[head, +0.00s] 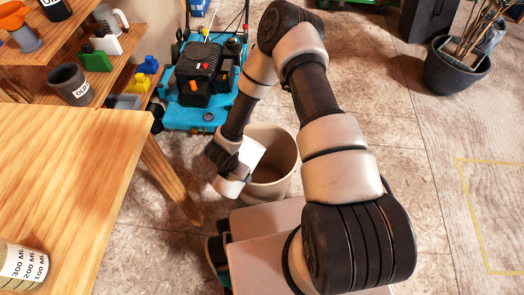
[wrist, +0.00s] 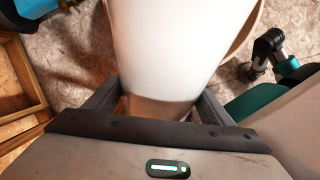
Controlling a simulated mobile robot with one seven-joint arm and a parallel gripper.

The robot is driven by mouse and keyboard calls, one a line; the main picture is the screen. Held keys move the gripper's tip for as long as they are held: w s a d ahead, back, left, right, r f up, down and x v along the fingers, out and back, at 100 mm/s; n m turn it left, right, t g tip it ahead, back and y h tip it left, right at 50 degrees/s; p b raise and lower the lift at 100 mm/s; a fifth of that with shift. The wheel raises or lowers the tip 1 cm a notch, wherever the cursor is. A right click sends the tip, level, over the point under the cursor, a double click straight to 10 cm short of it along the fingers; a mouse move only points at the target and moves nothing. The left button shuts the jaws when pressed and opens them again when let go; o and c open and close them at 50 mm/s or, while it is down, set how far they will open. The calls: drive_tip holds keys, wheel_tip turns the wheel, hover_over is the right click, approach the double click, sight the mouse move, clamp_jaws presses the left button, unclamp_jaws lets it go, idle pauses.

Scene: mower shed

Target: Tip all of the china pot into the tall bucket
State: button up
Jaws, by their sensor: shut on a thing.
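The white china pot (head: 248,151) is held in my gripper (head: 234,166), beside and partly over the mouth of the tall bucket. The pot looks tilted toward the bucket in the head view. In the wrist view the pot (wrist: 170,50) fills the space between the two fingers, which grip its sides. Its contents cannot be seen. The tall beige bucket (head: 275,189) stands upright on the floor. Its near left side is partly hidden by my gripper and the pot. Part of its wall shows behind the pot in the wrist view (wrist: 245,30).
A wooden table (head: 75,165) with a measuring cup (head: 22,262) is at the left. Shelves behind it hold bottles and a grey pot (head: 70,84). A blue mower (head: 205,85) stands behind the bucket. A potted plant (head: 455,70) is at the right; floor between is clear.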

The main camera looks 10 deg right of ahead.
drive_tip(key=shift+a+f+g+y, duration=0.1)
drive_tip(key=shift+f+g+y, duration=0.25)
drive_tip(key=shift+g+y, duration=0.2)
idle(0.4)
drive_tip(key=shift+r+g+y+p, duration=0.3)
drive_tip(key=shift+g+y+p, duration=0.15)
drive_tip(key=shift+g+y, duration=0.15)
idle(0.5)
drive_tip(key=shift+s, duration=0.1)
drive_tip(key=shift+s+d+f, duration=0.1)
drive_tip(key=shift+d+f, duration=0.1)
drive_tip(key=shift+d, duration=0.05)
drive_tip(key=shift+y+b, duration=0.25)
drive_tip(key=shift+b, duration=0.05)
drive_tip(key=shift+w+d+r+g, duration=0.1)
drive_tip(key=shift+w+r+g, duration=0.2)
drive_tip(key=shift+w, duration=0.15)
drive_tip(key=shift+r+p, duration=0.2)
drive_tip(key=shift+p, duration=0.15)
drive_tip(key=shift+w+d+y+p, duration=0.15)
drive_tip(key=shift+y+p, duration=0.15)
drive_tip(key=shift+p, duration=0.4)
drive_tip(key=p, duration=0.2)
drive_tip(key=shift+w+d+r+g+p, duration=0.1)
drive_tip(key=shift+d+g+p, duration=0.15)
drive_tip(key=shift+p, duration=0.05)
